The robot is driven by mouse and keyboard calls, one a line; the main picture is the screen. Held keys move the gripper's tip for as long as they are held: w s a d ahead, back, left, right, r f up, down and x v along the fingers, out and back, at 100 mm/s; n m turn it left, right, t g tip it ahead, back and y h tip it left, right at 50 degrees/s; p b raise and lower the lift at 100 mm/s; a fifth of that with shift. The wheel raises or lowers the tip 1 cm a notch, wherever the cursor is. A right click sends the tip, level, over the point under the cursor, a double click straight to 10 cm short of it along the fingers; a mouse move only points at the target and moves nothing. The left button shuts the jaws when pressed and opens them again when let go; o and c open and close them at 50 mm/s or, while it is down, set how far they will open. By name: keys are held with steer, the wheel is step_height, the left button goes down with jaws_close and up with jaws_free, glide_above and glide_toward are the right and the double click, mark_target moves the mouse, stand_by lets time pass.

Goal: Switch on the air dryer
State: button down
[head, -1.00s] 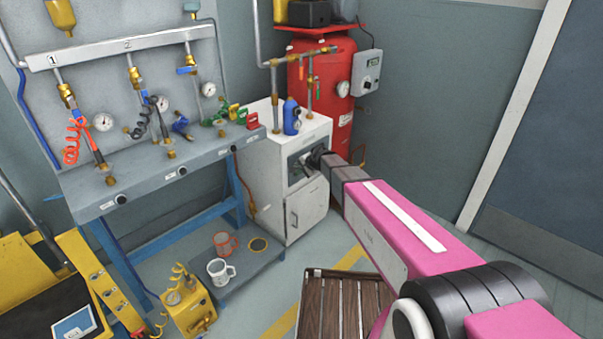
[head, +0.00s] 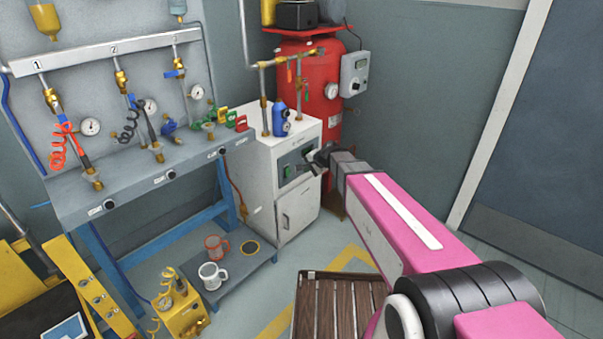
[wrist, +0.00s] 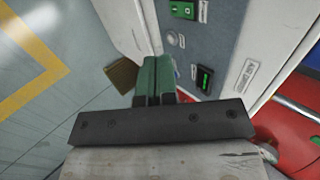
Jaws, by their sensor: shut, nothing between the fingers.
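The air dryer (head: 297,210) is the white cabinet beside the blue bench, with a grey control panel on its upper front. In the wrist view its panel (wrist: 215,40) carries a green switch (wrist: 183,9), a small round knob or button (wrist: 171,38) and a dark display with lit green marks (wrist: 204,79). The green switch also shows in the head view (head: 290,171). My gripper (head: 309,163) is at the right part of the panel. In the wrist view my gripper's green fingers (wrist: 155,62) are together and empty. I cannot tell whether they touch the panel.
A red tank (head: 305,75) stands behind the dryer, with a grey control box (head: 355,73). A blue bottle (head: 281,120) and pipes are on the dryer's top. Mugs sit on the low shelf (head: 240,277). A slatted wooden pallet (head: 335,310) lies on the floor in front.

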mark_target(288, 172)
steer(key=shift+v, duration=0.9)
steer(key=shift+f, duration=0.15)
steer(key=shift+s+d+f, duration=0.15)
steer(key=shift+f, duration=0.45)
steer(key=shift+w+a+r+x, duration=0.2)
steer(key=shift+a+r+x, duration=0.1)
steer(key=shift+x, duration=1.9)
steer(key=shift+w+a+r+x, duration=0.2)
steer(key=shift+w+r+x, duration=0.1)
steer(key=shift+x, duration=1.85)
steer(key=shift+w+a+r+x, duration=0.15)
steer(key=shift+a+r+x, duration=0.15)
steer(key=shift+x, duration=1.9)
